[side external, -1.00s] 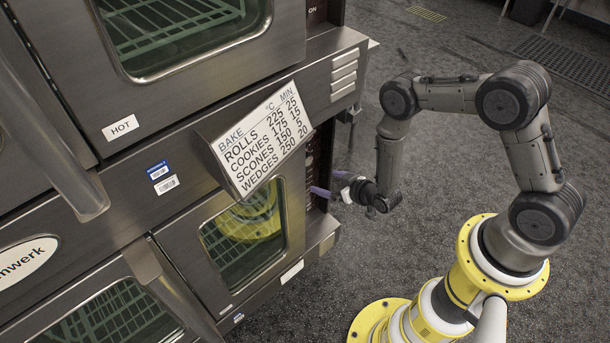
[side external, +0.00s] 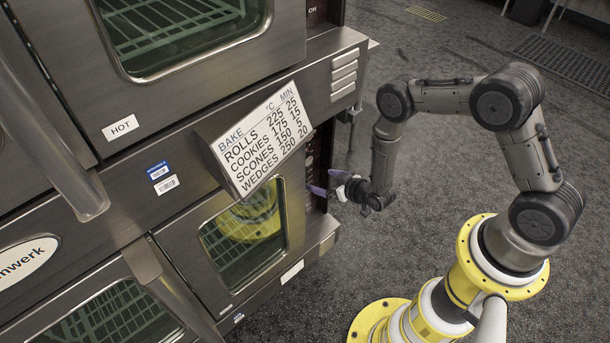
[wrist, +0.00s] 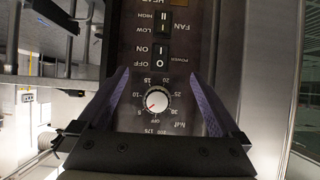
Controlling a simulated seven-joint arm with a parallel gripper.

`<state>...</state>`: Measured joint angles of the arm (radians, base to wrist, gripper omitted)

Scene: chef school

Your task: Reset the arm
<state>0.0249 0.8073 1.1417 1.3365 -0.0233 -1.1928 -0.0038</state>
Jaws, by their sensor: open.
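My gripper (side external: 325,182) is at the lower oven's control panel, beside the front right edge in the side view. Its two purple fingers are apart. In the wrist view, my gripper (wrist: 158,76) points at the panel (wrist: 133,60), with one finger on each side of a white round timer knob (wrist: 157,100). The knob has a small red mark at its lower left. I cannot tell whether either finger touches it. In the side view the knob is hidden. My arm (side external: 500,95) is bent, reaching left from its yellow base.
Fan and power switches (wrist: 163,22) sit above the knob in the wrist view. A bake chart (side external: 260,140) juts from the front of the stacked ovens. The lower oven door (side external: 240,235) is shut. Grey floor (side external: 430,190) around my arm is clear.

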